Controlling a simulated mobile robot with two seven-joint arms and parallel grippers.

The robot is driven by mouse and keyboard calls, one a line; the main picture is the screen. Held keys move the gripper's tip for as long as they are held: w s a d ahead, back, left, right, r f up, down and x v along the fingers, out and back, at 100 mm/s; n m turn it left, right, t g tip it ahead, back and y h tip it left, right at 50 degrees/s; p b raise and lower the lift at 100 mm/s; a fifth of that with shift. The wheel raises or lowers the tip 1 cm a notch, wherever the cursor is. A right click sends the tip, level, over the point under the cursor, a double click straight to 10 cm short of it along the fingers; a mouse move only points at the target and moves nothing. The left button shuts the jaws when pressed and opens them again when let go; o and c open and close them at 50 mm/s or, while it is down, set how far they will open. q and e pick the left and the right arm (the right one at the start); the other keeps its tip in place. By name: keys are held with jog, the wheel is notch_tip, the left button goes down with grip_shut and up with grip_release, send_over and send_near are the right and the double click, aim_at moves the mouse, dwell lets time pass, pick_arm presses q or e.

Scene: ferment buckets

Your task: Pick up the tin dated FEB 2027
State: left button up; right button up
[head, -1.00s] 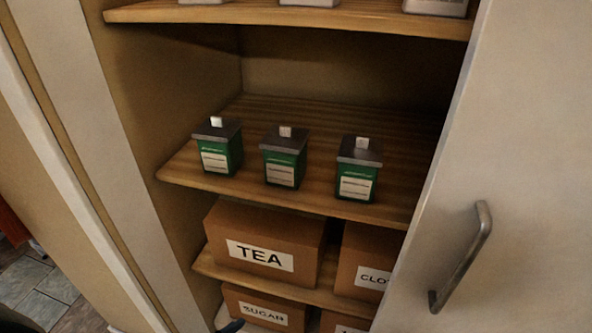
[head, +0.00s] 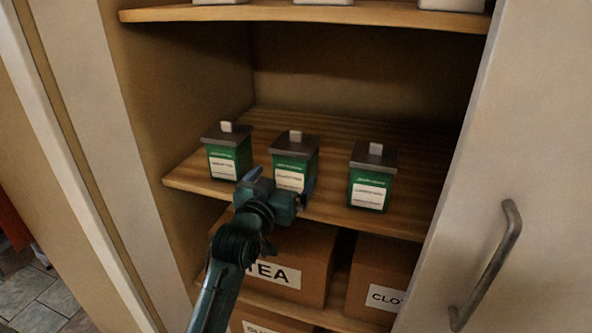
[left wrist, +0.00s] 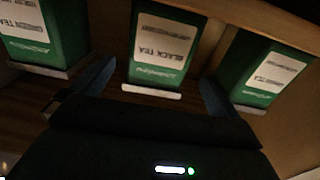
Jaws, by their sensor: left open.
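Three green tins with dark lids and pale knobs stand in a row on the middle cupboard shelf: a left tin (head: 229,158), a middle tin (head: 290,180) and a right tin (head: 371,190). Their date lines are too small to read. In the left wrist view, which is upside down, the middle tin (left wrist: 160,45) reads BLACK TEA. My left gripper (head: 281,181) is open and empty in front of the middle tin, covering part of it. In the wrist view its fingers (left wrist: 152,86) are spread to either side of that tin. My right gripper is not in view.
The wooden shelf (head: 330,211) has gaps between the tins and free room behind. Below it are cardboard boxes, one marked TEA (head: 309,251). A cupboard door (head: 540,150) with a metal handle (head: 490,262) is at right. Another shelf (head: 300,13) is above.

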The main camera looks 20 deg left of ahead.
pick_arm(q)
jog(key=w, duration=0.8)
jog(key=shift+w+d, duration=0.1)
jog(key=shift+d, duration=0.25)
jog(key=shift+c, duration=0.2)
jog(key=c, duration=1)
jog(key=shift+c, duration=0.5)
